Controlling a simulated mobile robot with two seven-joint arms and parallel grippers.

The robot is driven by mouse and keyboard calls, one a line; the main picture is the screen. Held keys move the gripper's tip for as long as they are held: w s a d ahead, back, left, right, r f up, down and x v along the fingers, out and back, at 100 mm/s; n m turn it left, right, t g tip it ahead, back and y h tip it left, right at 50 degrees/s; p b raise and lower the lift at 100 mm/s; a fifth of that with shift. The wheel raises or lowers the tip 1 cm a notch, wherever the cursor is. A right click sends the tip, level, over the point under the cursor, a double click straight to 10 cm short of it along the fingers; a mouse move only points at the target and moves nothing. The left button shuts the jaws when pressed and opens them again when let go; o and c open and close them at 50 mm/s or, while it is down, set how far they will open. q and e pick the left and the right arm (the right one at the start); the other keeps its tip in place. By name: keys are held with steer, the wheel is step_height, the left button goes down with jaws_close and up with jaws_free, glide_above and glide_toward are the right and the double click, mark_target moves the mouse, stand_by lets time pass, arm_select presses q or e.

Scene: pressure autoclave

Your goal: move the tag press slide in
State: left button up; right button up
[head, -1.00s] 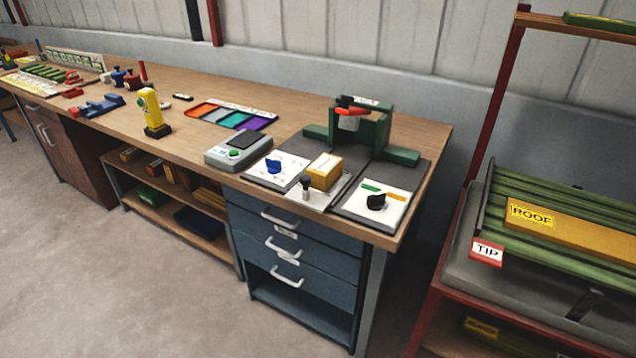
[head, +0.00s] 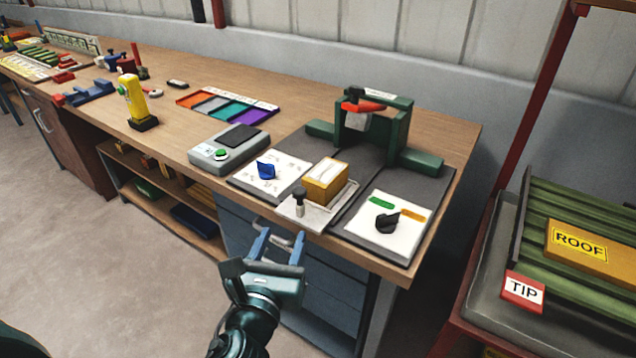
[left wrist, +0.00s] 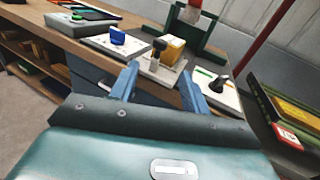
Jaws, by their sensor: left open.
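The tag press is a green frame (head: 372,128) with a red-handled part near the back right of the bench. Its slide is a pale plate (head: 318,216) at the front, carrying a yellow-brown block (head: 326,181) and a black-topped knob (head: 299,202) at its near left end. The slide sits out in front of the press frame. My left gripper (head: 277,243) is open and empty, below and in front of the knob, apart from it. In the left wrist view the knob (left wrist: 158,50) shows beyond and between the two blue fingers (left wrist: 160,86). My right gripper is not seen.
A blue-knob panel (head: 268,174) lies left of the slide and a black-knob panel (head: 386,224) lies right. A grey scale (head: 226,148) stands further left. Blue drawers (head: 320,290) are under the bench edge. A red rack (head: 480,270) stands right.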

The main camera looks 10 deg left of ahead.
mark_target(298, 195)
arm_select(q)
steer(key=shift+m, duration=0.3)
steer(key=w, duration=0.9)
steer(key=w+p, duration=0.1)
steer(key=w, duration=0.3)
steer(key=shift+w+a+r, duration=0.15)
steer(key=shift+a+r, duration=0.05)
steer(key=shift+a, duration=0.05)
jaws_close()
